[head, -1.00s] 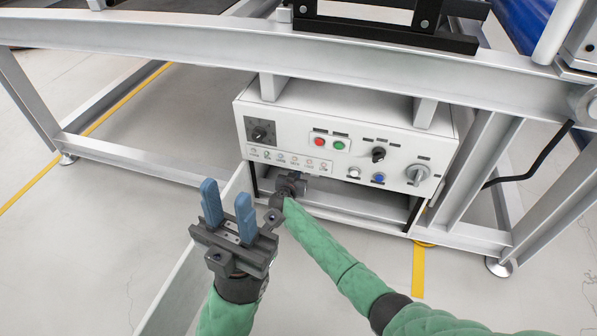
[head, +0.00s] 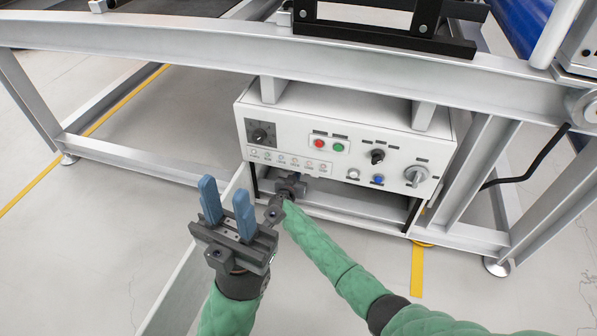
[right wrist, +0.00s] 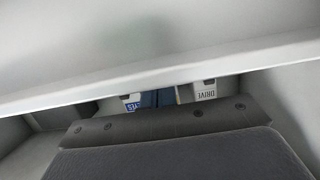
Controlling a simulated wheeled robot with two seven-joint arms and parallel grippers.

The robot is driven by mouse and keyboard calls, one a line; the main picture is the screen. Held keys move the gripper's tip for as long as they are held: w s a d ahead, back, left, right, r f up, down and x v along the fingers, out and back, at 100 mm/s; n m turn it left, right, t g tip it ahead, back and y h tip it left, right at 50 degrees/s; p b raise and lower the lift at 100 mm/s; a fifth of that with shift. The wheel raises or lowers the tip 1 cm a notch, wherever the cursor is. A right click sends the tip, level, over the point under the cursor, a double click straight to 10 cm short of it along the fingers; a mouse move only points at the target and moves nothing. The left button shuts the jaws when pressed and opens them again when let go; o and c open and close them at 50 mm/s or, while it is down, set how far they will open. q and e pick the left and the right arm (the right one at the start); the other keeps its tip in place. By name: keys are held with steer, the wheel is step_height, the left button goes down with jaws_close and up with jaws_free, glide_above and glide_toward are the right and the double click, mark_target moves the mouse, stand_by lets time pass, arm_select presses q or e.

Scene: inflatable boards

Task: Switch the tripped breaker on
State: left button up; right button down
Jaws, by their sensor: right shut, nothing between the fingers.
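The white control cabinet (head: 285,118) hangs under the grey frame, with an open compartment (head: 350,205) below its front panel. My right gripper (head: 292,184) reaches into the left end of this compartment; its fingers are hidden in the head view. In the right wrist view its blue fingers (right wrist: 165,97) are partly visible, close together and empty, below a pale edge. Beside them are a white label reading DRIVE (right wrist: 204,90), upside down, and a blue-and-white label (right wrist: 132,102). No breaker lever can be made out. My left gripper (head: 228,208) is open and empty in front of the cabinet.
The panel carries a red button (head: 319,142), a green button (head: 338,147), a blue button (head: 378,180), a black selector (head: 377,156) and a grey rotary switch (head: 416,175). An open white door panel (head: 185,275) stands at the left. Frame legs flank the cabinet.

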steer(key=shift+s+a+f+p, duration=0.2)
steer(key=shift+s+p, duration=0.25)
steer(key=shift+s, duration=0.1)
steer(key=shift+s+a+f+p, duration=0.15)
steer(key=shift+s+f+p, duration=0.05)
steer(key=shift+s+p, duration=0.3)
